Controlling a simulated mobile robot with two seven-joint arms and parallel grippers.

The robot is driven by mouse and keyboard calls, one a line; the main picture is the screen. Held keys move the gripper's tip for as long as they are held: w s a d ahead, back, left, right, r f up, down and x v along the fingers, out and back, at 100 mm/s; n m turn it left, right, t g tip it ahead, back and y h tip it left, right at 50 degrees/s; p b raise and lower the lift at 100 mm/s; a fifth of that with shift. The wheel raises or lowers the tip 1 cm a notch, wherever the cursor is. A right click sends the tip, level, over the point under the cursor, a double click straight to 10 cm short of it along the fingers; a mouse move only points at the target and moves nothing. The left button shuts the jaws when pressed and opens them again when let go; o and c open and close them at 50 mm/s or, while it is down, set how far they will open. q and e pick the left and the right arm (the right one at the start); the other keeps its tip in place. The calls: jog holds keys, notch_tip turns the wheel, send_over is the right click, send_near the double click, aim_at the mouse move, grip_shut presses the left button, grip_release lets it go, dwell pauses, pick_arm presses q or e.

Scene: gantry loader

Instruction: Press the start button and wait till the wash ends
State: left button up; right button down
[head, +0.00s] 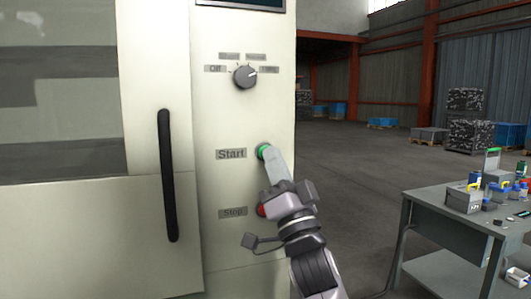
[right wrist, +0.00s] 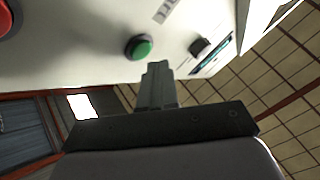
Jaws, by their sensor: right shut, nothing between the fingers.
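The green start button (head: 263,151) sits on the machine's cream panel (head: 225,185), right of the "Start" label. It also shows in the right wrist view (right wrist: 139,46). My right gripper (head: 268,155) is shut and empty. In the head view its fingertips overlap the button's right edge; in the right wrist view (right wrist: 156,68) the tips lie just beside and below it, so I cannot tell if they touch. The red stop button (head: 262,210) is partly hidden behind my right gripper. My left gripper is not in view.
A rotary knob (head: 245,77) sits above on the panel. The machine's door has a black vertical handle (head: 168,175). A grey workbench (head: 440,225) with small items stands at the right. The floor between is open.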

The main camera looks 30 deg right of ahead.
jog(key=shift+w, duration=0.1)
dwell(0.5)
jog(key=shift+w+d, duration=0.1)
jog(key=shift+w, duration=0.2)
jog(key=shift+w+d, duration=0.1)
jog(key=shift+w, duration=0.25)
dwell(0.6)
jog(key=shift+s, duration=0.1)
jog(key=shift+s+a, duration=0.2)
jog(key=shift+s, duration=0.45)
jog(key=s, duration=0.2)
jog(key=s+a+p, duration=0.1)
jog(key=s, duration=0.2)
jog(key=shift+a, duration=0.1)
